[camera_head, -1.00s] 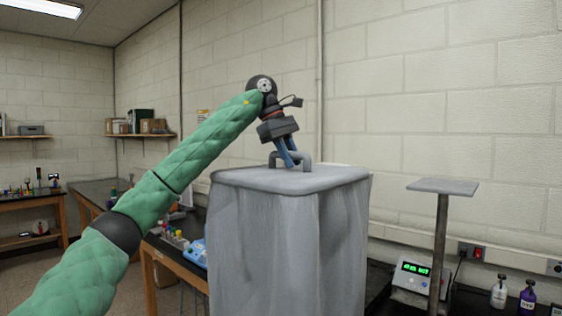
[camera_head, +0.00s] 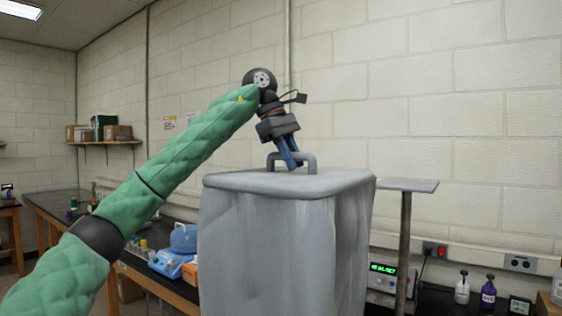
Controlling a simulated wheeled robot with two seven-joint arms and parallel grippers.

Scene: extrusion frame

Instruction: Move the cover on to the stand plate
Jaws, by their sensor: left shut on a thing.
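The cover (camera_head: 285,240) is a large grey box-like shell with a flat top and a grey loop handle (camera_head: 312,161). My left gripper (camera_head: 290,158) points down at the handle and its blue fingers are shut on it. The cover looks upright; its lower edge is below the picture, so I cannot see what is under it. The stand plate (camera_head: 410,185) is a small flat grey plate on a thin post, just right of the cover. The cover's right edge appears close to the plate's left end in the picture. My right gripper is not in view.
A device with a green display (camera_head: 383,268) stands by the post. White (camera_head: 462,288) and purple (camera_head: 488,291) bottles stand to its right. A blue device (camera_head: 172,262) sits on the bench at left. The wall behind is bare above the plate.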

